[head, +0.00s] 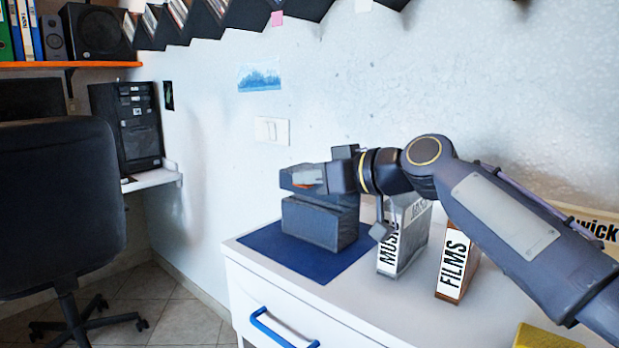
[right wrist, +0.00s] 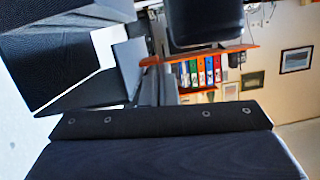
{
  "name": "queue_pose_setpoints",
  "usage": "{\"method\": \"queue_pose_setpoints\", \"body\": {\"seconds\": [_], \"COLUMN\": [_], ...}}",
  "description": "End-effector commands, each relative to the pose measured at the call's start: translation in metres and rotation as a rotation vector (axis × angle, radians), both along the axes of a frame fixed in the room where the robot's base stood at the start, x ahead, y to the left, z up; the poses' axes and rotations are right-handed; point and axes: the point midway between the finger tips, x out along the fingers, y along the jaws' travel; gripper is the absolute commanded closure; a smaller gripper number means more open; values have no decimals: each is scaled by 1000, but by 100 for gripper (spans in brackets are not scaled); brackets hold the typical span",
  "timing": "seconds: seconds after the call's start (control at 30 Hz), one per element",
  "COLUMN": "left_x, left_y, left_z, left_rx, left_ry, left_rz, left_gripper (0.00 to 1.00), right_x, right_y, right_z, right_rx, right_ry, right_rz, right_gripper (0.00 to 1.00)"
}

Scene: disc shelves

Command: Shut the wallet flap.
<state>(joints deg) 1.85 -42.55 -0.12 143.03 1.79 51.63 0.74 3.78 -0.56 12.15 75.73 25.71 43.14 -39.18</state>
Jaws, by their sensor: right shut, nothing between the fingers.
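The wallet (head: 318,224) is a dark grey-blue, block-shaped case standing on a blue mat on the white cabinet. In the right wrist view a dark, textured piece with a white strip, likely the wallet (right wrist: 75,50), fills the upper left. My right gripper (head: 332,178) is shut and empty, close against the wallet's top right; contact is unclear. My left gripper is out of view.
A MUSIC file box (head: 389,250) and a FILMS box (head: 454,265) stand right of the wallet, under my right arm. The blue mat (head: 268,242) has bare room at its left and front. A yellow block (head: 545,337) lies at the front right. The wall is close behind.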

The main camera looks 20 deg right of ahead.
Motion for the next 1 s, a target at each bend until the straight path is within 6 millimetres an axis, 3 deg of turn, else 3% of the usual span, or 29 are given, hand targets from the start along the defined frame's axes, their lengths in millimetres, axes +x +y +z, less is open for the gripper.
{"method": "queue_pose_setpoints", "body": {"seconds": [0.33,0.7,1.0], "left_x": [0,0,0], "left_y": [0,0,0], "left_z": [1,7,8], "left_rx": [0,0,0], "left_ry": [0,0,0], "left_rz": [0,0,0], "left_gripper": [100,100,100], "right_x": [-5,-53,-64], "right_y": [-4,-35,-42], "right_z": [2,17,19], "right_rx": [0,1,0], "right_ry": [-1,-2,0], "right_rz": [-1,-2,0], "right_gripper": [100,100,100]}}
